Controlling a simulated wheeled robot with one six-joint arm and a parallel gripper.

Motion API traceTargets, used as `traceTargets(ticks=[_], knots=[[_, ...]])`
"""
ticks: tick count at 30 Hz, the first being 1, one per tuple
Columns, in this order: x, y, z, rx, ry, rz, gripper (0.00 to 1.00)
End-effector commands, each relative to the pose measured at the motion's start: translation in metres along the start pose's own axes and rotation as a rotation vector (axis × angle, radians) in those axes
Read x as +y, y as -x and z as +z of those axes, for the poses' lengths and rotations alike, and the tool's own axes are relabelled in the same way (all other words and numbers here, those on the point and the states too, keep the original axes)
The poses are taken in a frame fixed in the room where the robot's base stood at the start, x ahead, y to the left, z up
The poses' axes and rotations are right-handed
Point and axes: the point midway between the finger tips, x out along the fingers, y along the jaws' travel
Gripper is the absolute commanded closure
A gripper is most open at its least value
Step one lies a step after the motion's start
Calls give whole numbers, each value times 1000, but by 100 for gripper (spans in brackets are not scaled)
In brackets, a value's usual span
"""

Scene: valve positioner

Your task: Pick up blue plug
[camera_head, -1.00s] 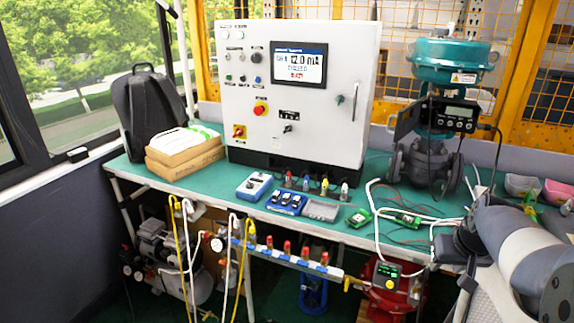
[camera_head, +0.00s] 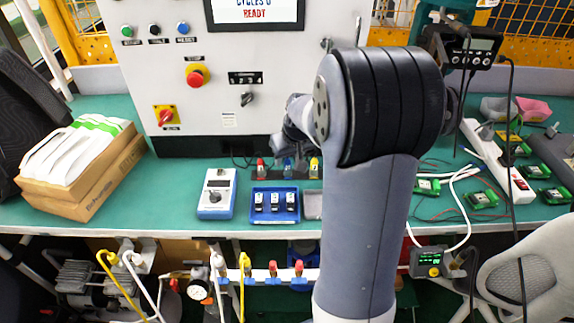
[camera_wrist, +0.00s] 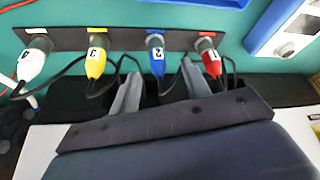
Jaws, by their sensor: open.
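The blue plug (camera_wrist: 156,54), marked 2, stands in a dark rail (camera_wrist: 125,38) between the yellow plug (camera_wrist: 96,58) and the red plug (camera_wrist: 210,58). A white plug (camera_wrist: 33,62) is at the left end in the wrist view. My gripper (camera_wrist: 160,69) is open and empty. Its two grey fingers point toward the rail, one on each side of the blue plug in the picture; I cannot tell the remaining distance. In the head view the blue plug (camera_head: 287,168) shows just below my wrist, and my arm hides part of the rail.
A blue tray (camera_head: 275,217) with black-and-white pieces and a blue-and-white handheld device (camera_head: 216,193) lie in front of the rail. The white control cabinet (camera_head: 150,80) stands close behind. Dark cables loop beside the plugs. Boxes (camera_head: 80,165) are at the left.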

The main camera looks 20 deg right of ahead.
Motion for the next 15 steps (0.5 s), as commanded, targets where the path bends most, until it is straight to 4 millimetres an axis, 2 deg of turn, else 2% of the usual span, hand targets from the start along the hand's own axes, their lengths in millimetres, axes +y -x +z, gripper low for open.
traceTargets(ticks=[7,15], knots=[[1,-33,-3,-3,0,-1,55],[1,-38,-4,1,0,0,55]])
